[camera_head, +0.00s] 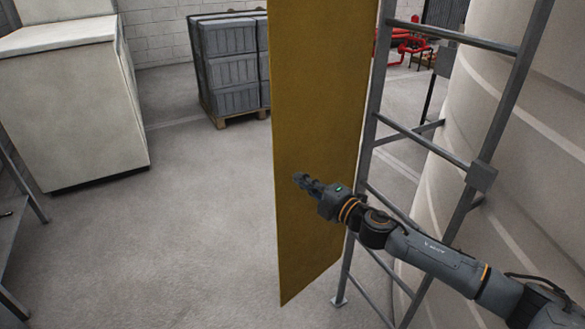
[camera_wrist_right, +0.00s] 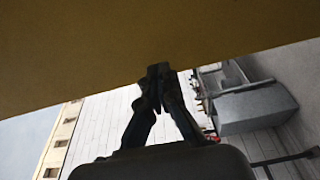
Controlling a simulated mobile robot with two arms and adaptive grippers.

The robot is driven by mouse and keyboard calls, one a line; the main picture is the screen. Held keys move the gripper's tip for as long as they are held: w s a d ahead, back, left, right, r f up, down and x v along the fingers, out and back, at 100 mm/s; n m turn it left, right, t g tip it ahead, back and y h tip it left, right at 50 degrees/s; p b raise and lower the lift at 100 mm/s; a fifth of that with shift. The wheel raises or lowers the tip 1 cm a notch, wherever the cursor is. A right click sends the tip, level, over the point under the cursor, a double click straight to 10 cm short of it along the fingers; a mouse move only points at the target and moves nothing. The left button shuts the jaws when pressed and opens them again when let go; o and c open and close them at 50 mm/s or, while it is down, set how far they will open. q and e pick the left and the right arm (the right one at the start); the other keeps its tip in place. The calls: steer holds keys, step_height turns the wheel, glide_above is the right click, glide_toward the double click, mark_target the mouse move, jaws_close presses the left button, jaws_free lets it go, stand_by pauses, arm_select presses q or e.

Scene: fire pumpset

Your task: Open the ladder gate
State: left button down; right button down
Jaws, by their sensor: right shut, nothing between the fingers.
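The ladder gate is a tall, flat yellow panel (camera_head: 318,90), upright in the head view. It stands at an angle beside the grey ladder (camera_head: 420,135), out to the left of its left rail, and the rungs show uncovered. My right gripper (camera_head: 301,179) is shut and empty in front of the panel's lower half; I cannot tell whether it touches the panel. In the right wrist view the panel (camera_wrist_right: 150,30) fills the top, close to the shut fingertips (camera_wrist_right: 158,72). No handle or latch shows. My left gripper is out of view.
A large pale ribbed tank (camera_head: 520,160) stands behind the ladder. A white cabinet (camera_head: 75,110) is at the left, and wrapped grey boxes on a pallet (camera_head: 228,65) stand at the back. Grey floor (camera_head: 180,240) left of the panel is clear.

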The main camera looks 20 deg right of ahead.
mark_target(284, 168)
steer(key=shift+p+x, duration=0.55)
steer(key=shift+x, duration=1.5)
steer(key=shift+w+a+r+h, duration=0.1)
steer(key=shift+w+h, duration=0.2)
steer(key=shift+w, duration=0.05)
steer(key=w, duration=0.1)
steer(key=w+a+m+h+p, duration=0.1)
steer(key=w, duration=0.1)
steer(key=shift+r+t, duration=0.15)
steer(key=shift+t, duration=0.25)
steer(key=w+m+h, duration=0.1)
steer(key=w, duration=0.1)
steer(key=w+a+m+h, duration=0.1)
steer(key=w+h, duration=0.1)
steer(key=w, duration=0.1)
steer(key=shift+a+f+b, duration=0.2)
steer(key=shift+f+b, duration=0.05)
steer(key=shift+b, duration=0.15)
steer(key=shift+f, duration=0.1)
